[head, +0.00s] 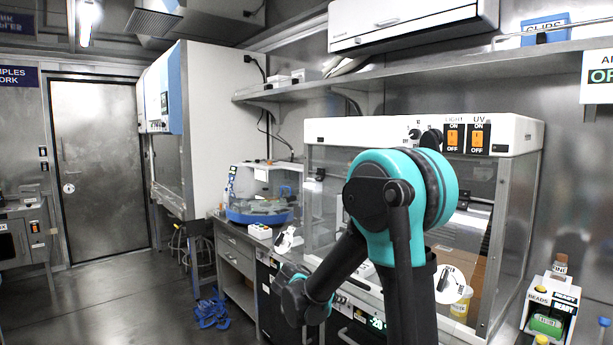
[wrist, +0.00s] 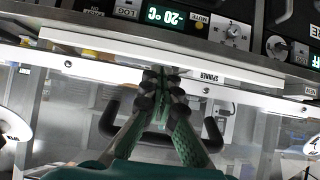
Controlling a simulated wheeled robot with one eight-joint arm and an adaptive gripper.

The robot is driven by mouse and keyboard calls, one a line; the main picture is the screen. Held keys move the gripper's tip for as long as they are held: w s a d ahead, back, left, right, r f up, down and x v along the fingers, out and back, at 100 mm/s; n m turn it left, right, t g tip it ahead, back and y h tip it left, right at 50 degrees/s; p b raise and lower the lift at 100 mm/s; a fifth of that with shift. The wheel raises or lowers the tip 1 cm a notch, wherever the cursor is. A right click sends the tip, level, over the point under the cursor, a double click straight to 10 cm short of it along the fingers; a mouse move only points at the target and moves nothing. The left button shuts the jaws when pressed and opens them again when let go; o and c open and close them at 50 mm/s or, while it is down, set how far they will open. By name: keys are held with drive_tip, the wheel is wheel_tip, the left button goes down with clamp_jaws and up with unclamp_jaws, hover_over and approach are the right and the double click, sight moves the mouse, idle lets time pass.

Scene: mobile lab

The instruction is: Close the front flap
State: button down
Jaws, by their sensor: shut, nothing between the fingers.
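The clear-walled cabinet (head: 425,133) with a white top and orange LIGHT and UV switches stands on the bench at the right of the head view. My arm covers much of its front, and I cannot clearly make out how its front flap sits. In the wrist view, my gripper (wrist: 162,82) is shut and empty, its green fingers together. The fingertips are close to a long white strip (wrist: 150,52). A black U-shaped handle (wrist: 108,120) shows on both sides of the fingers, partly hidden behind them. I cannot tell whether the fingers touch either.
Under the bench is a unit with a green -20 °C display (wrist: 157,14). A blue-based clear box (head: 258,214) stands left of the cabinet. A shelf (head: 430,75) runs above. The floor at left is open.

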drive_tip(key=w+d+f, duration=0.4)
drive_tip(key=w+d, duration=0.1)
drive_tip(key=d, duration=0.2)
drive_tip(key=w+d+f+h, duration=0.1)
drive_tip(key=w+d+f, duration=0.3)
drive_tip(key=w+d, duration=0.2)
drive_tip(key=shift+d+f+t, duration=0.25)
drive_tip(key=shift+d+t, duration=0.15)
drive_tip(key=shift+d, duration=0.7)
drive_tip(key=shift+s+a, duration=0.1)
drive_tip(key=shift+a, duration=0.05)
